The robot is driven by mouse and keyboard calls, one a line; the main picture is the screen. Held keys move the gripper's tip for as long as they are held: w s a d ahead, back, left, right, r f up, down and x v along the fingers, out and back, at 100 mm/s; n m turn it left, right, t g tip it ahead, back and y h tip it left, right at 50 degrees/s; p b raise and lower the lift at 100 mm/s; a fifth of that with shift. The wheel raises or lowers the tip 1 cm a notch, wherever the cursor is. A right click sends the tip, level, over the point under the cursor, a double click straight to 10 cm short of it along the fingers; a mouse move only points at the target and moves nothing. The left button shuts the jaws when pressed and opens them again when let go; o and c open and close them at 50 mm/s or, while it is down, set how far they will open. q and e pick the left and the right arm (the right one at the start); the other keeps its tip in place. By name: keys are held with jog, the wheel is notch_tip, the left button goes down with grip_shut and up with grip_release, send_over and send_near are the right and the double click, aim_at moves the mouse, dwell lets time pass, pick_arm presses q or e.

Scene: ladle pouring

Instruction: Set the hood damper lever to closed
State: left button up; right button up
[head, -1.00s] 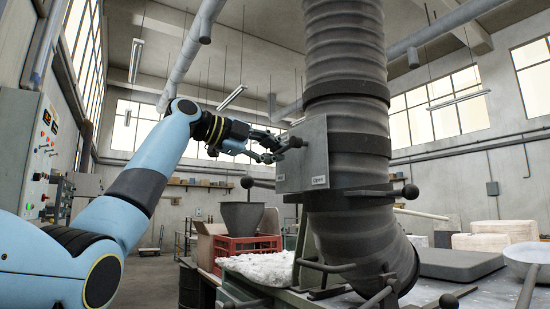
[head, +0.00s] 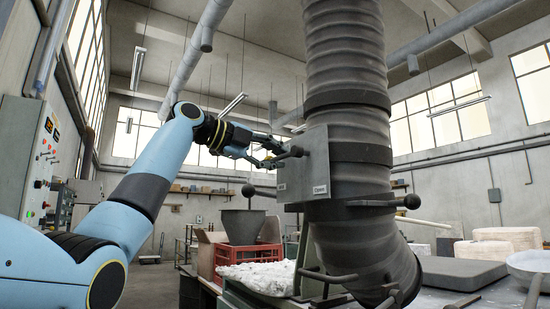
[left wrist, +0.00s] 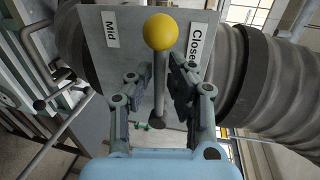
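The damper lever has a yellow ball knob (left wrist: 160,32) and a grey rod (left wrist: 160,82) in the left wrist view. A grey plate behind it carries the labels Mid (left wrist: 111,29) and Closed (left wrist: 195,45); the knob shows between them. The plate belongs to the grey box (head: 306,168) on the thick duct in the head view. My left gripper (left wrist: 151,95) has its fingers apart, one on each side of the rod, with a visible gap on the left. In the head view the left gripper (head: 272,157) is beside the box and the knob cannot be made out. My right gripper is not in view.
The ribbed duct (head: 347,135) stands right beside the box. Other dark ball-ended handles stick out left (head: 248,190) and right (head: 412,201) near it. A red crate (head: 243,258) and a grey funnel (head: 243,225) stand below. A control panel (head: 42,165) is at far left.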

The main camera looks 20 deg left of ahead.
pick_arm(q)
jog(key=shift+o, duration=1.1)
jog(key=v, duration=1.2)
